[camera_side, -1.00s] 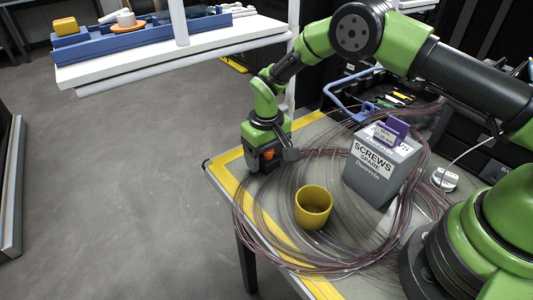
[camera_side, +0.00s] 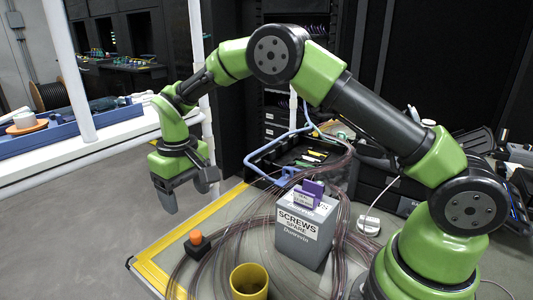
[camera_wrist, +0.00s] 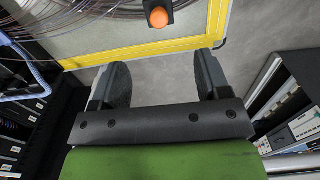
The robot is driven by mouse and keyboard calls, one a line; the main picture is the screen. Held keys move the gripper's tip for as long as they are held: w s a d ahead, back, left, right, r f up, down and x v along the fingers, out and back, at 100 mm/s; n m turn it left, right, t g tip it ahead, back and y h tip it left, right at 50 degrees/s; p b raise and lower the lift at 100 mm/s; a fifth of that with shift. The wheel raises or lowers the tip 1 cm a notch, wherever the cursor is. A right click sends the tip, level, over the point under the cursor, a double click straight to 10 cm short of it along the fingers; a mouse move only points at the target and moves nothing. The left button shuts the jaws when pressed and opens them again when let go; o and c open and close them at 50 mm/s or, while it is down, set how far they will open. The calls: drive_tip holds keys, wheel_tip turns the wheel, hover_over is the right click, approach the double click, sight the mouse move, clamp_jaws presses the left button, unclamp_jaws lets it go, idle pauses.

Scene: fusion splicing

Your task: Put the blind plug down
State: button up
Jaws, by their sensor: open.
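The blind plug, orange on top with a dark square base (camera_side: 197,243), stands upright on the grey table near its yellow-taped edge. It also shows at the top of the wrist view (camera_wrist: 158,17), with its lower part against the tabletop. My gripper (camera_side: 187,192) is open and empty, raised above and beyond the table's left edge, clear of the plug. In the wrist view both fingers (camera_wrist: 162,66) are spread apart with only floor between them.
A yellow cup (camera_side: 249,282) stands in front of a grey screws box (camera_side: 305,232) with a purple item on top. Loops of thin brownish cable (camera_side: 340,215) lie around them. A black open case (camera_side: 300,160) is behind. A white shelf with a blue tray (camera_side: 65,132) is at the left.

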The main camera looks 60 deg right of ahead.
drive_tip(key=s+d+r+m+t+y, duration=0.15)
drive_tip(key=s+r, duration=0.25)
drive_tip(key=r, duration=0.4)
drive_tip(key=s+d+r+t, duration=0.2)
drive_tip(key=s+r, duration=0.3)
drive_tip(key=r, duration=0.3)
drive_tip(key=s+d+r+m+t, duration=0.1)
drive_tip(key=s+r+m+t, duration=0.1)
drive_tip(key=s, duration=1.4)
drive_tip(key=shift+s+d+t, duration=0.35)
drive_tip(key=shift+d+t, duration=0.05)
drive_tip(key=shift+t, duration=0.45)
